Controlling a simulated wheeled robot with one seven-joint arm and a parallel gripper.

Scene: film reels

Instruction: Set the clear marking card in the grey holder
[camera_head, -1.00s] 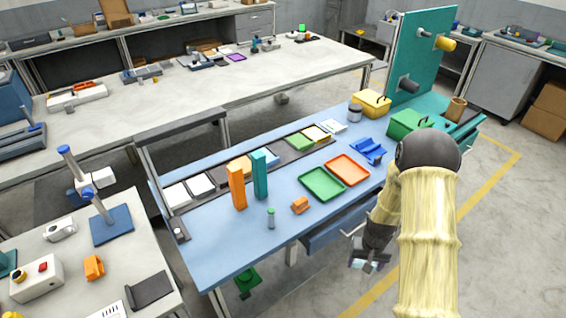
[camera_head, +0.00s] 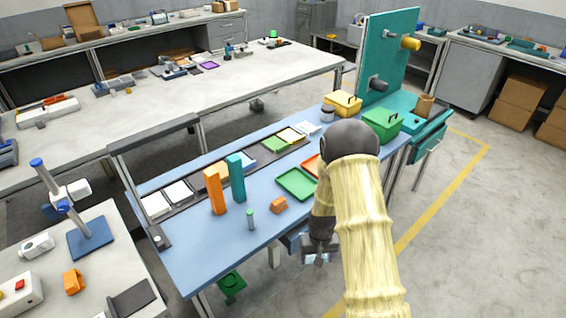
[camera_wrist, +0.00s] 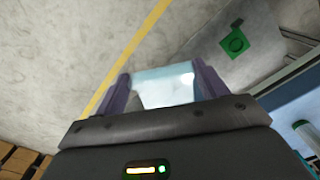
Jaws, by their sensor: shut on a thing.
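My gripper (camera_head: 318,258) hangs low in front of the blue bench's near edge, over the floor. In the wrist view its two purple-grey fingers (camera_wrist: 164,88) are shut on a clear, pale card (camera_wrist: 165,85), seen nearly flat between them. In the head view the card is too small to make out well. I cannot single out a grey holder for sure. A dark grey strip (camera_head: 182,206) with pale, yellow and green pieces in it runs along the bench's back edge.
On the blue bench (camera_head: 215,258) stand an orange block (camera_head: 215,192), a teal block (camera_head: 236,178), a small green-capped bottle (camera_head: 250,219), an orange piece (camera_head: 278,205) and a green tray (camera_head: 296,184). My arm partly hides an orange tray (camera_head: 311,165). The bench's front left is clear.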

